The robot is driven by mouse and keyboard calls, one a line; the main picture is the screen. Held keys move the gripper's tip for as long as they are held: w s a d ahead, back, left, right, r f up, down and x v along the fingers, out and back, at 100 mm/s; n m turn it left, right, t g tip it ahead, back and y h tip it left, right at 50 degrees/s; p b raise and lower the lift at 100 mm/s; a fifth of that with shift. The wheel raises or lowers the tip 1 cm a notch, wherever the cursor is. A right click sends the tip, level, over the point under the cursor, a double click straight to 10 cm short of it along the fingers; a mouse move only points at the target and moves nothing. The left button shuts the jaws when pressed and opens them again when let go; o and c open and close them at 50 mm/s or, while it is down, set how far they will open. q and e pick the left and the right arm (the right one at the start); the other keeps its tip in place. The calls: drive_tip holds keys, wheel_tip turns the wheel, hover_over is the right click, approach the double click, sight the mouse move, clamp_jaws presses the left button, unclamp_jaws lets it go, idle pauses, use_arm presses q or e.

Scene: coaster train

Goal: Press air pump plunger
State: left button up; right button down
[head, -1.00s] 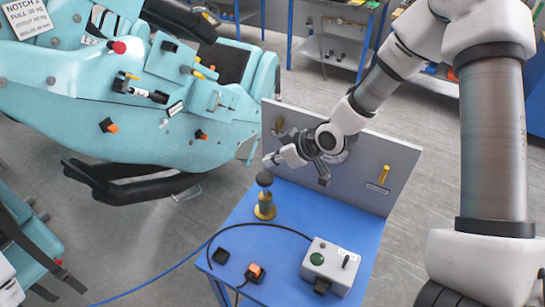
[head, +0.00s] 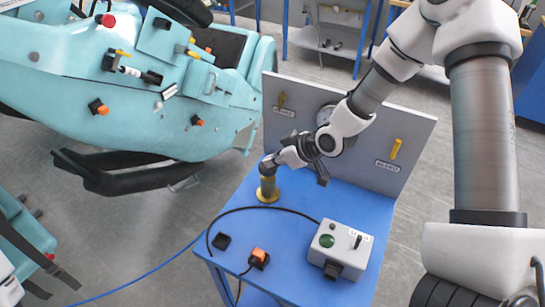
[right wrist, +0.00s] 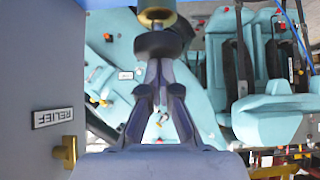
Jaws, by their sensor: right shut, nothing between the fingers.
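The knob is not gripped. My left gripper is not in view.
An upright grey panel (head: 345,140) with RELIEF label and yellow handle (head: 396,148) stands behind the pump. A grey control box (head: 340,248) with green button, an orange switch (head: 258,258) and a black hose lie on the blue table (head: 300,210). Teal train cars (head: 150,110) stand left.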

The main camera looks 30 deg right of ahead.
drive_tip(key=shift+s+f, duration=0.1)
drive_tip(key=shift+f, duration=0.75)
drive_tip(key=shift+s+a+r, duration=0.1)
drive_tip(key=shift+s+r, duration=0.05)
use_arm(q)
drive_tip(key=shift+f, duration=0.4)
